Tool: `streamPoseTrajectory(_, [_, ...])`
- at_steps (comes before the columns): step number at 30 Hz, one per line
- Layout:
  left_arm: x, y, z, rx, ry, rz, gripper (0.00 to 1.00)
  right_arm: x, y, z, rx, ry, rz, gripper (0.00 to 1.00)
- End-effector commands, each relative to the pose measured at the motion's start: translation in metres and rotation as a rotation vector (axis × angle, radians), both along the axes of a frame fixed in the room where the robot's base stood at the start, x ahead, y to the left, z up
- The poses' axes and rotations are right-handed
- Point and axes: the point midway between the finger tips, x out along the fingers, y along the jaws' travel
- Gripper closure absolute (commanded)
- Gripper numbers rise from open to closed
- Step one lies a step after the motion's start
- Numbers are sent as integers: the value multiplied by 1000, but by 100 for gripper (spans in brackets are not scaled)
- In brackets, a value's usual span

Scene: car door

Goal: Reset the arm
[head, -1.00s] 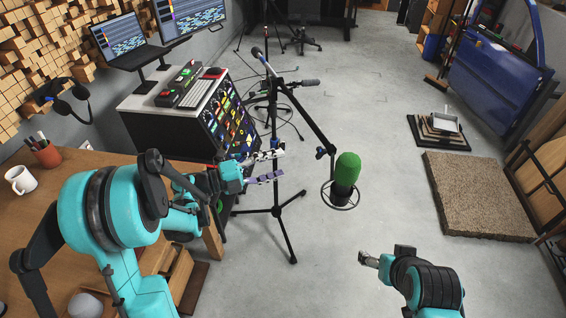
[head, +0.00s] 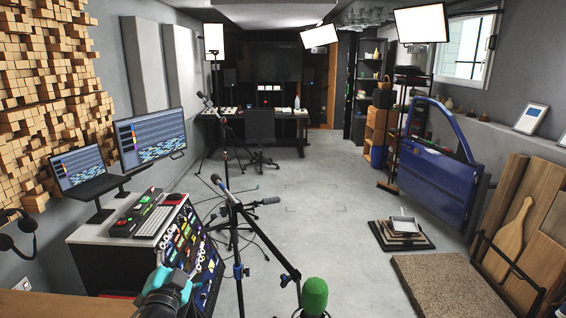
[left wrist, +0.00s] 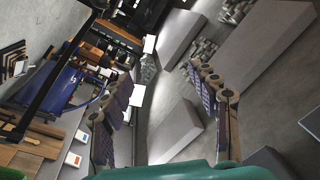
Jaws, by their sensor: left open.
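My left gripper (head: 166,284) shows at the bottom left of the head view, its teal and black parts in front of the mixing rack. In the left wrist view its two ribbed purple fingers (left wrist: 160,78) are spread apart with nothing between them. The rest of my left arm is below the head view. My right gripper is not in view. The blue car door (head: 440,175) stands at the right of the room, apart from my left gripper.
The rack of audio gear (head: 190,245) is close to my left gripper. A microphone stand (head: 237,245) and a green microphone (head: 315,296) stand at the lower middle. The floor between stands and rug is clear.

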Motion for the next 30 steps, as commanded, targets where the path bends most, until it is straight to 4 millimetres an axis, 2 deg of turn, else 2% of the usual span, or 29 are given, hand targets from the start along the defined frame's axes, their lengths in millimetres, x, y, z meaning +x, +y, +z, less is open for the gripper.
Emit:
streamPoseTrajectory(2, [-29, 11, -27, -171, 145, 101, 40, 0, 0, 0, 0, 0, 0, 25])
streamPoseTrajectory(4, [-59, 14, -63, -321, 298, 178, 40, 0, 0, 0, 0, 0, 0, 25])
streamPoseTrajectory(6, [-96, 6, -104, -458, 466, 233, 40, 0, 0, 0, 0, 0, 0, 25])
streamPoseTrajectory(9, [-146, -15, -151, -600, 676, 273, 40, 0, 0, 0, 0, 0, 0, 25])
streamPoseTrajectory(12, [-187, -36, -183, -690, 840, 288, 40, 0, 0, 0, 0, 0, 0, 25])
streamPoseTrajectory(15, [-215, -53, -202, -741, 950, 292, 40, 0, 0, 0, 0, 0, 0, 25])
streamPoseTrajectory(19, [-232, -62, -211, -769, 1015, 292, 40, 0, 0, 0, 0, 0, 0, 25])
streamPoseTrajectory(30, [-232, -62, -211, -769, 1015, 292, 40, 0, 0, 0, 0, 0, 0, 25])
